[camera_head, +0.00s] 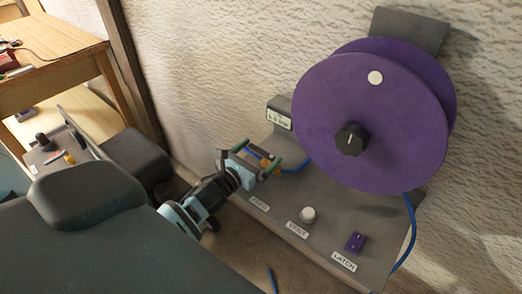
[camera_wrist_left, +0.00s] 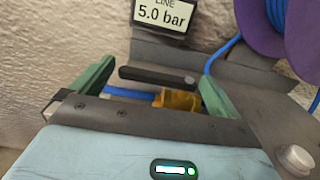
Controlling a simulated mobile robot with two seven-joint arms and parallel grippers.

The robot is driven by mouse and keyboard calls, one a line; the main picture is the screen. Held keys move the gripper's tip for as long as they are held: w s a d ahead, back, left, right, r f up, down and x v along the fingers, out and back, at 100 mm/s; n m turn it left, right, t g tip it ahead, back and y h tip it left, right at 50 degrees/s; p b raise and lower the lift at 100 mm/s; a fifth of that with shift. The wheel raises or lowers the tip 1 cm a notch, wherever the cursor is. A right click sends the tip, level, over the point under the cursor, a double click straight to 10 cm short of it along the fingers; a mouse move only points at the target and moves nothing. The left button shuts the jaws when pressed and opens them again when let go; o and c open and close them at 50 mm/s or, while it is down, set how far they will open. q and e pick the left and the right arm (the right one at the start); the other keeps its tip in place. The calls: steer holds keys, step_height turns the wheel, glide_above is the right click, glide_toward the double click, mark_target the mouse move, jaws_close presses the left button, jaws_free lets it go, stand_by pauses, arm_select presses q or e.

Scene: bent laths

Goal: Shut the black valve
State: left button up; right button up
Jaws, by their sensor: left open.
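The valve has a black lever (camera_wrist_left: 157,75) and a brass-coloured body (camera_wrist_left: 180,98) on a blue hose (camera_wrist_left: 130,93). In the left wrist view the lever lies roughly along the hose, with its bolted end at the right. My left gripper (camera_head: 259,157) is open, its green fingers (camera_wrist_left: 155,82) on either side of the lever, with gaps visible at both ends. I cannot tell its depth against the lever. In the head view the brass body (camera_head: 268,161) shows between the fingers, and the lever is mostly hidden. My right gripper is out of view.
A large purple reel (camera_head: 340,90) with a black knob (camera_head: 351,140) stands right of the valve. The grey panel (camera_head: 330,222) carries a white VENT button (camera_head: 308,214) and a purple LATCH part (camera_head: 355,241). A gauge (camera_wrist_left: 162,18) reading 5.0 bar stands behind the lever.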

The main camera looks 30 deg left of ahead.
arm_select(q)
steer(key=shift+w+d, duration=0.1)
steer(key=shift+w, duration=0.75)
steer(key=c, duration=1.2)
